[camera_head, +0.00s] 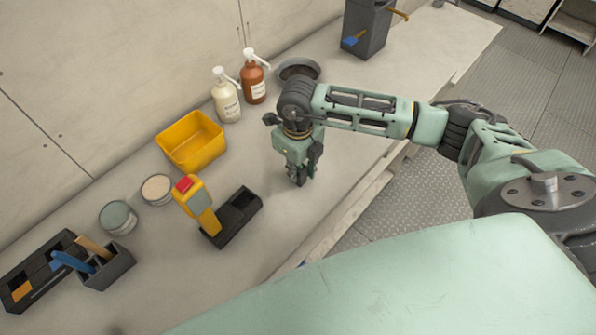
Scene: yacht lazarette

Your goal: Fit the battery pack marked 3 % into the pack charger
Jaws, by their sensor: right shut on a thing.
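My right gripper (300,179) points down over the bench, right of a black open-topped holder (244,209). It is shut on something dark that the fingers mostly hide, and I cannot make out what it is. A yellow device (204,214) with a red top stands at the left end of the black holder. A black tray (17,300) with an orange piece (21,291) lies at the far left. No 3 % marking is readable, and I cannot tell which black unit is the pack charger. My left gripper is out of view.
A yellow bin (191,142), two round tins (157,189) (117,217), two pump bottles (227,97) (253,78) and a dark bowl (298,68) line the wall. A tool caddy (107,268) stands front left. A grey box (367,30) is at the back. Bench around my gripper is clear.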

